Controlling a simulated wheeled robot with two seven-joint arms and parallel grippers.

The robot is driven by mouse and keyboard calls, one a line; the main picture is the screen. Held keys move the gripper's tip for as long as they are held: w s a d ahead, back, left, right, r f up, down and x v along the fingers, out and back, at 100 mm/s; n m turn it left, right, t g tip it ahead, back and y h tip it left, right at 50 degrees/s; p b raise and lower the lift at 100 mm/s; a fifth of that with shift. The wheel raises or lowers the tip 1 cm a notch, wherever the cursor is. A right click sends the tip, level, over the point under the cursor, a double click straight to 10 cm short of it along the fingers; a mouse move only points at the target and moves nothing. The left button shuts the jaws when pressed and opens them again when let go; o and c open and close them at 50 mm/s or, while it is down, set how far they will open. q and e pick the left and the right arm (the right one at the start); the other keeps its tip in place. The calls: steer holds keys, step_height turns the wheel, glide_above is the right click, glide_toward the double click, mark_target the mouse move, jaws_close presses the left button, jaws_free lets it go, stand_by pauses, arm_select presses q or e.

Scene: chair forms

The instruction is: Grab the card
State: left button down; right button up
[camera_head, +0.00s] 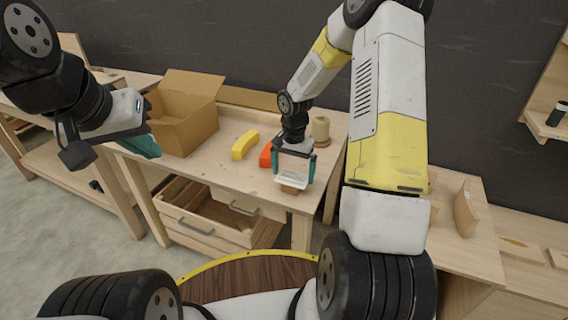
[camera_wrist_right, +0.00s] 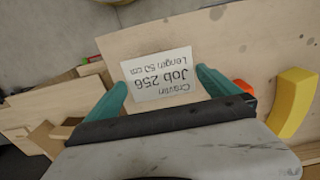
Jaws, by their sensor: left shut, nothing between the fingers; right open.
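A white card (camera_wrist_right: 158,74) with printed lines, "Job 256" and "Length 50 cm", lies near the edge of the wooden table and appears upside down in the right wrist view. In the head view, the card (camera_head: 290,182) is a small white patch at the table's front edge. My right gripper (camera_head: 295,175) is open above it. Its teal fingers show in the right wrist view (camera_wrist_right: 163,84), one on each side of the card's near part, with nothing gripped. My left gripper (camera_head: 144,147) is shut and empty at the left, in front of the cardboard box.
On the table (camera_head: 215,167) are an open cardboard box (camera_head: 187,125), a yellow block (camera_head: 245,145), an orange-red object (camera_head: 266,155) and a beige cylinder (camera_head: 320,130). A wooden drawer (camera_head: 205,225) sits below. Another wooden surface stands at the right.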

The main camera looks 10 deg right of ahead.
steer(key=shift+f, duration=0.3)
stand_by(0.5)
steer(key=c, duration=0.9)
steer(key=shift+c, duration=0.2)
steer(key=shift+r, duration=0.1)
